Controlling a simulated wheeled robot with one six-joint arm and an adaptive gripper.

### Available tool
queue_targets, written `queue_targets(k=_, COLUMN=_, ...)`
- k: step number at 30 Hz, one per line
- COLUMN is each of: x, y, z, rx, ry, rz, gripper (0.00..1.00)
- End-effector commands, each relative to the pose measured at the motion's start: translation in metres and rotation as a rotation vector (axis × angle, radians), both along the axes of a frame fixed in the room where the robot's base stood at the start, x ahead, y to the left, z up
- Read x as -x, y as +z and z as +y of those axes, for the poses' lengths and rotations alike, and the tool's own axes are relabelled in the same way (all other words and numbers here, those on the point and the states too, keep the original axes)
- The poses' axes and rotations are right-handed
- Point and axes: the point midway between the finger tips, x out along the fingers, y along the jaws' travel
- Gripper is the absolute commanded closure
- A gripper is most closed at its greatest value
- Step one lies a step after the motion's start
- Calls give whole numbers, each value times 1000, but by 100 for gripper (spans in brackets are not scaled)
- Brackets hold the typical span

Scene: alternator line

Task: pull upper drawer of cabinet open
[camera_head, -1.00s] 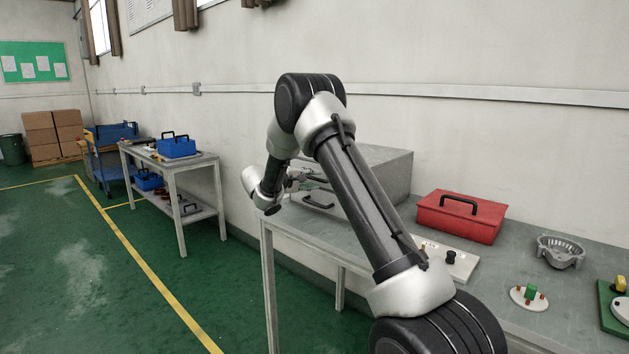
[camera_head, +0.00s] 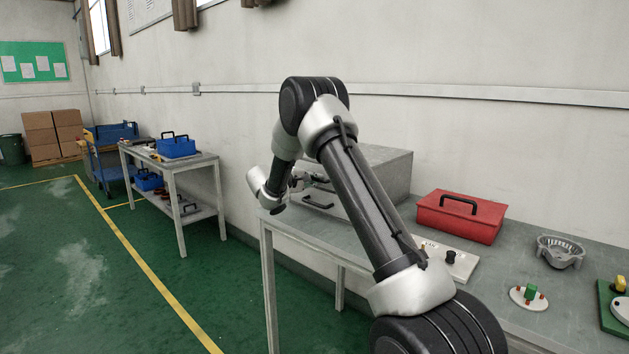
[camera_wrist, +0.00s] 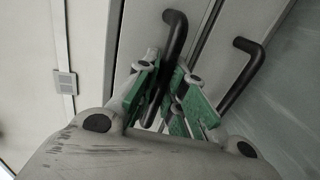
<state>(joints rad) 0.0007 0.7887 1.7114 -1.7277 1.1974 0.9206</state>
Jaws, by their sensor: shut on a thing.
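The cabinet (camera_head: 385,172) is a grey metal box on the bench, against the wall, partly hidden behind my arm. Its front has two drawers with black bar handles. The lower handle (camera_head: 318,204) is free and also shows in the wrist view (camera_wrist: 243,75). My gripper (camera_head: 305,182) is at the upper drawer's front. In the wrist view, the green-padded fingers of my gripper (camera_wrist: 168,85) are shut on the upper drawer handle (camera_wrist: 176,32), with its far end sticking out beyond them. I see no clear gap at the upper drawer.
A red toolbox (camera_head: 460,216) stands right of the cabinet on the bench (camera_head: 495,262). A plate with black knobs (camera_head: 452,257), a grey housing (camera_head: 560,251) and a white disc (camera_head: 528,298) lie nearer. Green floor (camera_head: 110,270) is open to the left.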

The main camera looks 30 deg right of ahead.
Motion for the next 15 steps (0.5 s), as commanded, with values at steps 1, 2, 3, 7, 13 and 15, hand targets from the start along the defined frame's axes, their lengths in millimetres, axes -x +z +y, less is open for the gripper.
queue_targets(k=1, x=1, y=-1, z=5, rx=0, ry=1, rz=2, gripper=100)
queue_targets(k=2, x=2, y=-1, z=8, rx=0, ry=1, rz=2, gripper=100)
queue_targets(k=3, x=4, y=-1, z=13, rx=0, ry=2, rz=2, gripper=100)
queue_targets(k=7, x=13, y=0, z=38, rx=0, ry=5, rz=2, gripper=100)
queue_targets(k=13, x=32, y=-1, z=92, rx=-1, ry=6, rz=2, gripper=100)
queue_targets(k=15, x=39, y=-1, z=111, rx=0, ry=6, rz=2, gripper=100)
